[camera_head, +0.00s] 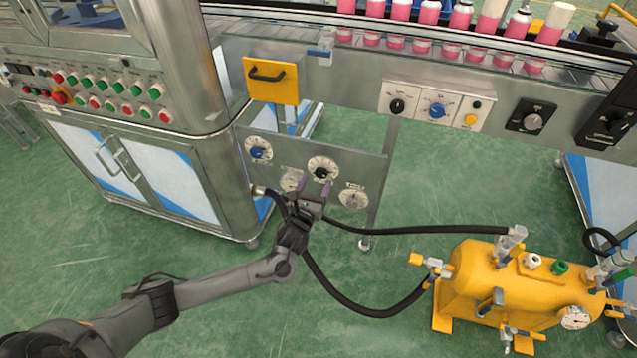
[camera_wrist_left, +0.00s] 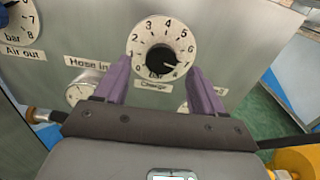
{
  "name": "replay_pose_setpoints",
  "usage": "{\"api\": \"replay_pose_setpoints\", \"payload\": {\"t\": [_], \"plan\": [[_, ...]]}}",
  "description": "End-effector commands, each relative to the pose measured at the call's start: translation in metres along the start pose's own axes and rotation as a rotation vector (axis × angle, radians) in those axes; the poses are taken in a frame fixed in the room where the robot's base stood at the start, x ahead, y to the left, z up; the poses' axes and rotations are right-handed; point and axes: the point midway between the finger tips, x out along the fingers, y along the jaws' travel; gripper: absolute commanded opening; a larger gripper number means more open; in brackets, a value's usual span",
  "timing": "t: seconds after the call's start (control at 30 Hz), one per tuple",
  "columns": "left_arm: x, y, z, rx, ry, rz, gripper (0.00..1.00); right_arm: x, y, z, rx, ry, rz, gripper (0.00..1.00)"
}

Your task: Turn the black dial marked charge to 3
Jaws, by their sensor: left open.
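The black dial (camera_head: 322,172) marked "Charge" is on the steel panel below the conveyor. A light mark on the knob seems to point to the lower right, near 7. My left gripper (camera_head: 314,187) is open in front of the dial. In the left wrist view, its purple fingers (camera_wrist_left: 160,67) stand apart on the lower left and lower right of the scale, with the knob between and slightly above them. Contact cannot be told. My right gripper is not in view.
A blue knob (camera_head: 257,153) sits at the panel's upper left and a gauge (camera_head: 353,198) at its lower right. A black hose (camera_head: 420,230) runs to a yellow tank (camera_head: 520,285). A yellow handled plate (camera_head: 270,80) hangs above the panel.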

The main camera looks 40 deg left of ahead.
Motion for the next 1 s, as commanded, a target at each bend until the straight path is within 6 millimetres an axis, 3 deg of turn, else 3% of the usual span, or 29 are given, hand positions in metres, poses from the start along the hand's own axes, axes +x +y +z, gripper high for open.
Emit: {"api": "replay_pose_setpoints", "payload": {"t": [0.1, 0.3, 0.67, 1.0], "plan": [[0.016, 0.0, -0.003, -0.002, -0.001, 0.0, 0.69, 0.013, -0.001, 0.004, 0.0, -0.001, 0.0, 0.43], [0.031, 0.0, -0.002, -0.002, 0.0, 0.001, 0.69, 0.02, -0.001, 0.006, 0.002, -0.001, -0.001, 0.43], [0.035, 0.0, 0.0, -0.002, 0.001, 0.0, 0.69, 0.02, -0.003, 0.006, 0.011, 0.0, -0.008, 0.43], [0.035, 0.0, 0.0, -0.001, 0.001, 0.0, 0.19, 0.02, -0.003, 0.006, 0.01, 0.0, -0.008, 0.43]]}}
